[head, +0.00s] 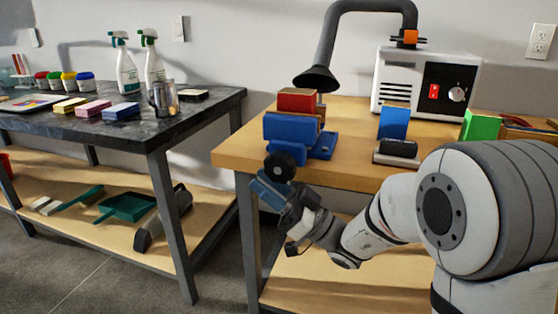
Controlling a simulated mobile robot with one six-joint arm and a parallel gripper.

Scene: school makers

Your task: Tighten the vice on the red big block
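The blue vice (291,128) stands at the left front corner of the wooden workbench. The red big block (297,99) sits at the top of the vice, behind its front jaw; its lower part is hidden, so I cannot tell if the jaws touch it. A round black knob (280,165) is on the front of the vice, at the bench edge. My gripper (271,184) is just below and in front of the knob, tilted up to the left. Whether its fingers touch the knob or are open or shut cannot be made out.
On the wooden bench (240,152) are a blue block (394,122) by a grey and black tool (398,148), a green block (480,125) and a white machine (398,75) with a hose. The dark table (140,137) at left holds spray bottles, paint pots and sponges. Floor shows between.

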